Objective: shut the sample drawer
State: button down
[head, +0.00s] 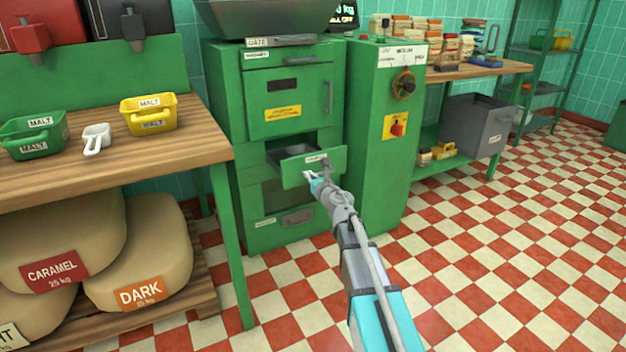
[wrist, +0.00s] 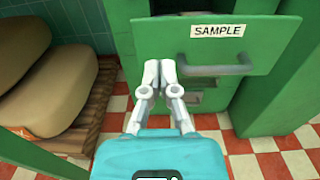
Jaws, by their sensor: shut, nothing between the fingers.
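The sample drawer (head: 312,167) is a green-fronted drawer in the green mill cabinet, and it stands pulled out, with its dark inside showing in the head view. In the wrist view its front (wrist: 217,45) carries a SAMPLE label and a grey bar handle. My gripper (head: 310,176) is at the lower left part of the drawer front. In the wrist view my gripper (wrist: 160,72) has its fingers together and empty, at the left of the handle. I cannot tell whether the fingertips touch the front.
A wooden bench (head: 110,165) with malt scoops stands left of the cabinet, with sacks (head: 150,250) below it. A green control column (head: 390,150) with a wheel and red switch stands to the right. The checkered floor (head: 480,260) is clear at the right.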

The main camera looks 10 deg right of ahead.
aim_at(293, 160)
jog(key=x, duration=1)
jog(key=shift+w, duration=0.1)
jog(key=shift+a, duration=0.1)
jog(key=x, duration=1.6)
jog(key=shift+w+f, duration=0.1)
jog(key=shift+v, duration=0.95)
jog(key=v, duration=1.2)
jog(key=shift+a, duration=0.1)
